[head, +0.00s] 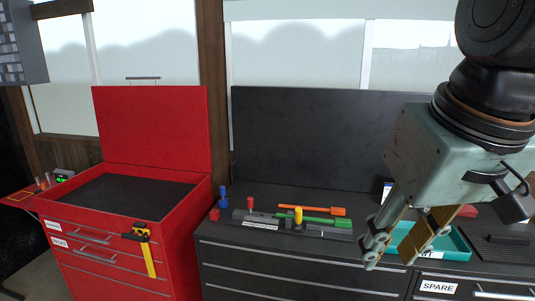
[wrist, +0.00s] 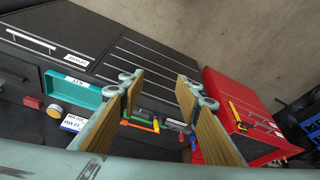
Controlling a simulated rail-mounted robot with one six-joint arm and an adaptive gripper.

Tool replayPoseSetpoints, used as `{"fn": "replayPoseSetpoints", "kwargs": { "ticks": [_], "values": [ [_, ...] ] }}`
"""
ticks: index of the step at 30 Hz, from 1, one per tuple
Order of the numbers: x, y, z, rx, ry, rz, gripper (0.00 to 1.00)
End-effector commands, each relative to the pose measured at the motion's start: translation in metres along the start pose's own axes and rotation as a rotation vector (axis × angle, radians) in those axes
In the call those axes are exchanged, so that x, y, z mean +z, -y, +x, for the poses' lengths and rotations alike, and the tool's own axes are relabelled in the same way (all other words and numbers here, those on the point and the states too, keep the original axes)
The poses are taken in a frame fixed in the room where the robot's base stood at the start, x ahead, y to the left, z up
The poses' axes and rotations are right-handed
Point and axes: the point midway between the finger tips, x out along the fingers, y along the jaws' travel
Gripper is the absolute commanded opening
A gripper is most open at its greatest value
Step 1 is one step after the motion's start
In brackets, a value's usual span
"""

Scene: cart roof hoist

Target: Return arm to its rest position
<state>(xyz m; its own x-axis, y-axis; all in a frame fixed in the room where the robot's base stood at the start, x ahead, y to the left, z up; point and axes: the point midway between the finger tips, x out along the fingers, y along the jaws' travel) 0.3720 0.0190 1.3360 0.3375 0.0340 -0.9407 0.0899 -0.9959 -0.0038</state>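My gripper (head: 408,243) hangs at the right of the head view, in front of the dark bench. Its two fingers have wood-coloured pads. In the wrist view my gripper (wrist: 160,95) shows both fingers spread wide with a clear gap and nothing between them. It is open and empty. The bench top, with its tools, lies beyond the fingertips. I see no contact between the fingers and anything.
A red tool cart (head: 110,215) with raised lid stands left, a yellow caliper-like tool (head: 146,250) on its front. The dark bench (head: 300,270) carries a tool rack (head: 290,227) with coloured tools and a teal tray (head: 455,244). Open floor (wrist: 240,30) shows in front.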

Motion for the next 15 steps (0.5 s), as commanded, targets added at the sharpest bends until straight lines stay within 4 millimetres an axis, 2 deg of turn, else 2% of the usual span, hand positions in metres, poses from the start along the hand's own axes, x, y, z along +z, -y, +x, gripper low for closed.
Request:
{"fn": "replayPoseSetpoints", "kwargs": {
  "ticks": [9, 15],
  "values": [
    [0.066, -0.007, -0.002, 0.020, 0.000, 0.049, 0.31],
    [0.095, -0.010, 0.000, 0.031, 0.002, 0.071, 0.31]
  ]
}}
